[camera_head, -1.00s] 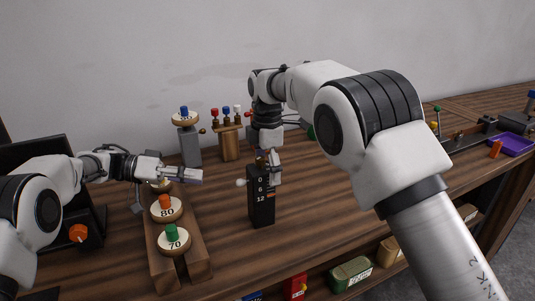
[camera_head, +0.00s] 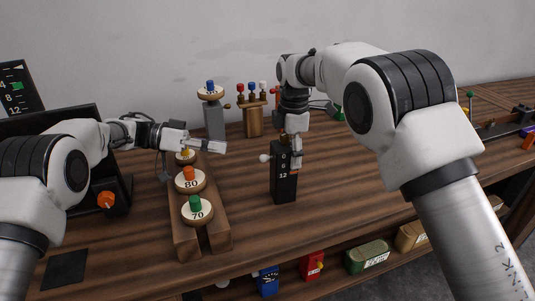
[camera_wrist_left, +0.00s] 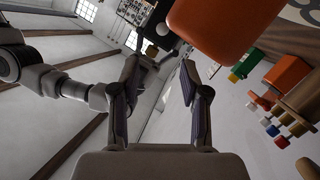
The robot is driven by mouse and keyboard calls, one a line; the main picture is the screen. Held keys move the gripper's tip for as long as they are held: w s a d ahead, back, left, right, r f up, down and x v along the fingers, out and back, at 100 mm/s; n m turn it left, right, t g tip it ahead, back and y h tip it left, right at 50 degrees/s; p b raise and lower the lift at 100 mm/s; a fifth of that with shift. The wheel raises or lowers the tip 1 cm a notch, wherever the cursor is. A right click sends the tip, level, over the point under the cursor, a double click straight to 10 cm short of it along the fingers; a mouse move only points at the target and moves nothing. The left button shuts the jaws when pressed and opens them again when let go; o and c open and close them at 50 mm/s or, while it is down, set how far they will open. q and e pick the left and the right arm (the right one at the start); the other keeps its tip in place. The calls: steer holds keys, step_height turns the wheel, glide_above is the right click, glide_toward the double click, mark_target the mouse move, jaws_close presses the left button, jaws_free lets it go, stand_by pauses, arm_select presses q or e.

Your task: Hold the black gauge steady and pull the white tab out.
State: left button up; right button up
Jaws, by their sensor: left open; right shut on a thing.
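The black gauge (camera_head: 284,187) stands upright on the wooden bench, with the marks 0, 6 and 12 on its face. The white tab (camera_head: 265,158) sticks out as a round knob from its upper left side. My right gripper (camera_head: 295,160) is shut on the upper part of the gauge; its fingers partly hide the top. My left gripper (camera_head: 218,147) is open and empty, left of the white tab and apart from it. In the left wrist view its two fingers (camera_wrist_left: 159,68) stand spread, with a small pale knob beyond them that I cannot identify surely.
A wooden rack holds discs marked 80 (camera_head: 190,185) and 70 (camera_head: 197,214), close below my left gripper. A grey post (camera_head: 213,120) and a wooden stand with coloured pegs (camera_head: 253,120) stand behind. Bench surface right of the gauge is clear.

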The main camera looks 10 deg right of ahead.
mark_target(260, 157)
arm_select(q)
step_height(260, 157, up, 7)
steer(key=m+t+h, duration=0.1)
steer(key=m+t, duration=0.1)
steer(key=m, duration=2.2)
step_height(260, 157, down, 5)
steer(key=s+a+m+y, duration=0.2)
steer(key=m+y, duration=0.1)
steer(key=m, duration=1)
steer(key=x, duration=1.1)
steer(key=shift+w+d, duration=0.15)
steer(key=shift+d, duration=0.25)
jaws_close()
